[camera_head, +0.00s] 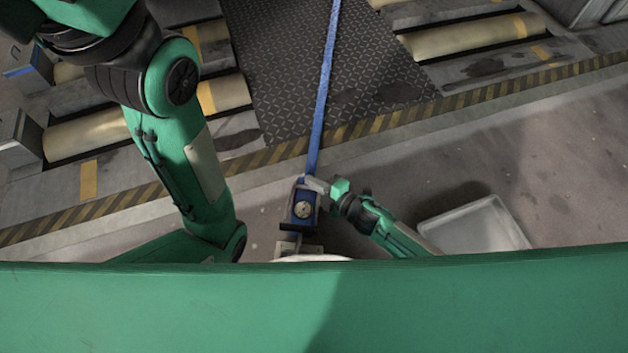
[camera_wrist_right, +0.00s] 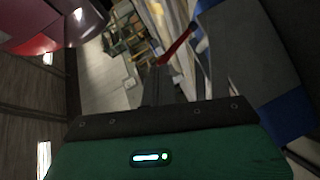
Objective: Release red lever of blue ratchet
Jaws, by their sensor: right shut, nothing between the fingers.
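The blue ratchet (camera_head: 303,205) is low in the middle of the head view, with a round metal part on its face. A blue strap (camera_head: 323,90) runs from it up the picture. My right gripper (camera_head: 315,185) is beside the ratchet's upper right end, shut and empty. In the right wrist view the shut fingers (camera_wrist_right: 158,72) point up the picture. A thin red bar, apparently the red lever (camera_wrist_right: 178,46), shows right by the fingertips; I cannot tell whether they touch. Blue parts (camera_wrist_right: 286,115) and a dark grey block show at right. My left gripper is out of view.
A pale tray (camera_head: 475,228) lies on the floor right of my right arm. Rollers (camera_head: 470,36) and a tread plate (camera_head: 285,60) lie beyond a yellow-black striped edge (camera_head: 420,113). A blurred red-pink object (camera_wrist_right: 50,22) is at upper left in the wrist view.

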